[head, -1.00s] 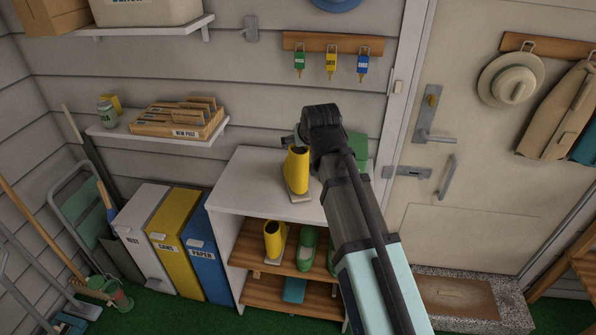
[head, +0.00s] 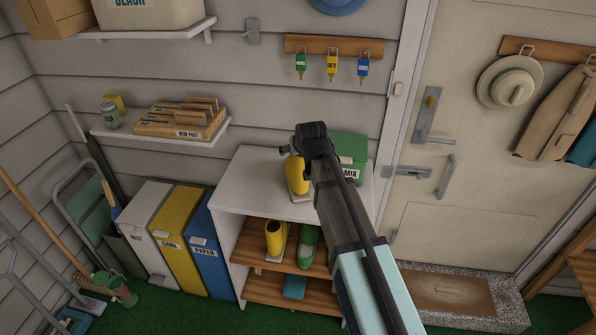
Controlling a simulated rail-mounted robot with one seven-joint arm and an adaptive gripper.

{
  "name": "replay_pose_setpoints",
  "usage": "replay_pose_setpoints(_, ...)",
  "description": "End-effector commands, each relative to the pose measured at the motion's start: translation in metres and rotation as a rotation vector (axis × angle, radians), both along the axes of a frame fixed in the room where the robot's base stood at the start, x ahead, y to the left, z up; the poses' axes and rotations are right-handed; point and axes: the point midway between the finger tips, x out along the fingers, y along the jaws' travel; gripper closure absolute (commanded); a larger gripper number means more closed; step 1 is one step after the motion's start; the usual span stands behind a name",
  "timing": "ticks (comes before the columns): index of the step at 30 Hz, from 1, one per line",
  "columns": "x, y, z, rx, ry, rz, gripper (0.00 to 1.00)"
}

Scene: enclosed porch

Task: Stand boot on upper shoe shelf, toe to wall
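A yellow boot (head: 297,177) stands upright on top of the white cabinet (head: 245,180), with a pale flat piece under it. My gripper (head: 298,150) is at the boot's top and covers its opening. The fingers are mostly hidden, so I cannot tell whether they grip it. Below, the wooden upper shoe shelf (head: 252,247) holds another yellow boot (head: 276,238), upright, and a green shoe (head: 309,248) to its right. My arm hides the right part of this shelf.
A green box (head: 350,150) labelled MIX stands on the cabinet right of my gripper. The lower shelf (head: 262,284) holds a teal item (head: 295,287). A blue bin (head: 207,250) stands left of the cabinet. Hanging keys (head: 332,66) are on the wall above. The cabinet top's left part is clear.

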Motion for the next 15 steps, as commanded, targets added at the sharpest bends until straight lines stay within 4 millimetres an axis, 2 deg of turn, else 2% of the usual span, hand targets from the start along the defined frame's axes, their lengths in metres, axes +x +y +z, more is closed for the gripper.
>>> replay_pose_setpoints(9, 0.0032, 0.0008, -0.004, 0.0, -0.001, 0.0, 0.05)
replay_pose_setpoints(11, 0.0031, 0.0008, -0.004, 0.0, -0.001, 0.0, 0.23)
replay_pose_setpoints(15, 0.0031, 0.0008, -0.0039, 0.0, -0.001, 0.0, 0.72)
